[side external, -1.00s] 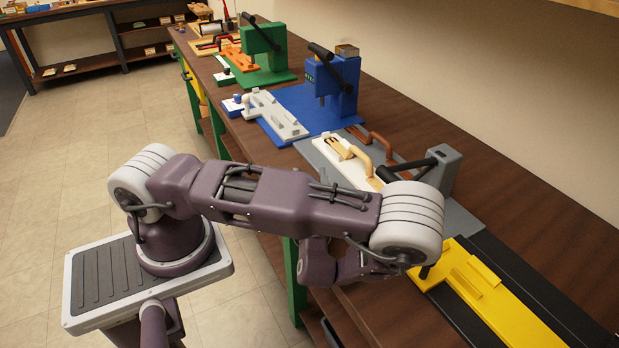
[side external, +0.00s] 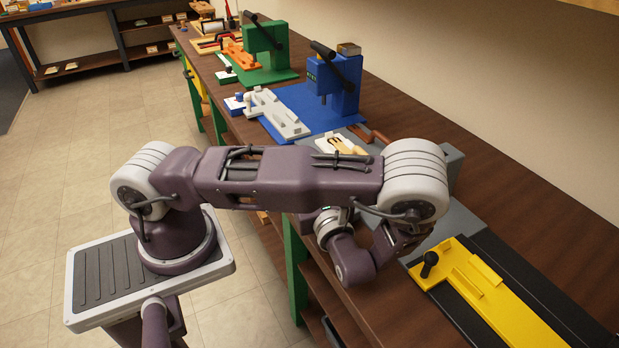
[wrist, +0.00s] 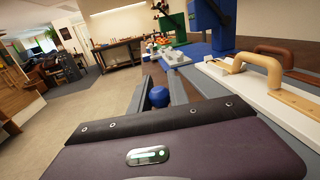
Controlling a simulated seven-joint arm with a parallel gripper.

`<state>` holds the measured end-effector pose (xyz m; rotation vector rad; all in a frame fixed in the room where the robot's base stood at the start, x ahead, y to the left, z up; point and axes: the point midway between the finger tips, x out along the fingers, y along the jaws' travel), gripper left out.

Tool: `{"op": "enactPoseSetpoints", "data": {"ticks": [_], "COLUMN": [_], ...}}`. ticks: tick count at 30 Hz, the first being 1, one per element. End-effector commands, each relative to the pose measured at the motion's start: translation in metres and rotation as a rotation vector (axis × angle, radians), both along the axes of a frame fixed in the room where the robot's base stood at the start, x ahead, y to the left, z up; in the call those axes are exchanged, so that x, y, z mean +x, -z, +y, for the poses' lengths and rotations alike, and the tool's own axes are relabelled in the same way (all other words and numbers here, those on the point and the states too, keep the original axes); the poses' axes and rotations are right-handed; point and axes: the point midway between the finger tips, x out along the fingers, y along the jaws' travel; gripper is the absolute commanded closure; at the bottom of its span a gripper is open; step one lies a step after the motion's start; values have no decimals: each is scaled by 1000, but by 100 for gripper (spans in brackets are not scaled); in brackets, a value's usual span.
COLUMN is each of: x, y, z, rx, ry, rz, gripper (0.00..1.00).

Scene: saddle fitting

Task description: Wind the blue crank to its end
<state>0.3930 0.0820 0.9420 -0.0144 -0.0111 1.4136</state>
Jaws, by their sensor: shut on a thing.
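A blue faceted knob (wrist: 158,98), which I take for the handle of the blue crank, shows low in the wrist view. My gripper (wrist: 157,91) has its two grey fingers on either side of the knob and is shut on it. The crank's arm and pivot are hidden behind the gripper body, so its turn angle cannot be told. In the side external view my arm hides the gripper and this crank.
Right of my gripper lies a white plate (wrist: 245,85) with a tan handle (wrist: 258,67) on a grey base. A brown handle (wrist: 292,55) is beyond. A blue press (side external: 340,85) and a green press (side external: 265,40) stand farther along. A yellow fixture (side external: 490,300) lies nearer.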

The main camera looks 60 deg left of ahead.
Motion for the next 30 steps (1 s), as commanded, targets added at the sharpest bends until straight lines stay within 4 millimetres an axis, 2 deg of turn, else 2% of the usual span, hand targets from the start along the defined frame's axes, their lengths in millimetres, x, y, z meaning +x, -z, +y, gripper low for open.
{"op": "enactPoseSetpoints", "data": {"ticks": [6,15,30], "x": [-6,-11,-13], "y": [0,0,0], "z": [-6,-13,-16], "rx": [-3,-2,0], "ry": [-162,-316,-376], "rz": [-2,-2,0], "gripper": [100,100,100]}}
